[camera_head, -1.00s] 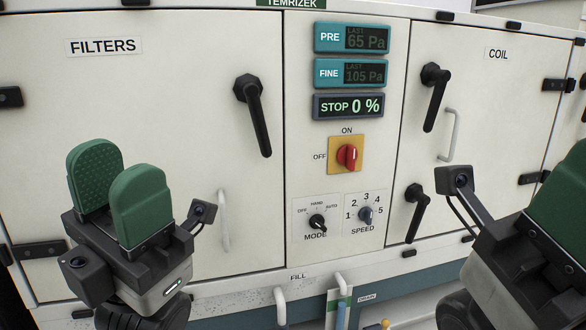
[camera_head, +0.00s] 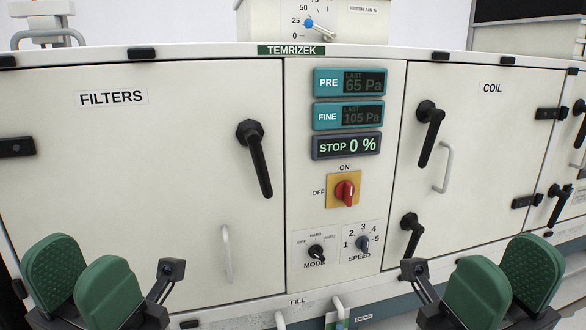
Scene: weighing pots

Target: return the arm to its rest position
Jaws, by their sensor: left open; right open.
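My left gripper (camera_head: 80,277) is at the lower left, with its two green pads apart and nothing between them. It is in front of the lower part of the FILTERS door (camera_head: 150,190). My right gripper (camera_head: 506,278) is at the lower right, also open and empty, in front of the area below the COIL door (camera_head: 465,150). Both grippers are apart from the cabinet's handles and switches. The lower parts of both arms are cut off by the picture's bottom edge.
The panel has a red rotary switch (camera_head: 345,191), a MODE knob (camera_head: 316,252), a SPEED knob (camera_head: 362,243) and a display (camera_head: 347,145) reading STOP 0 %. Black door handles (camera_head: 256,158) stick out. A box with a blue-pointer dial (camera_head: 318,27) stands on top.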

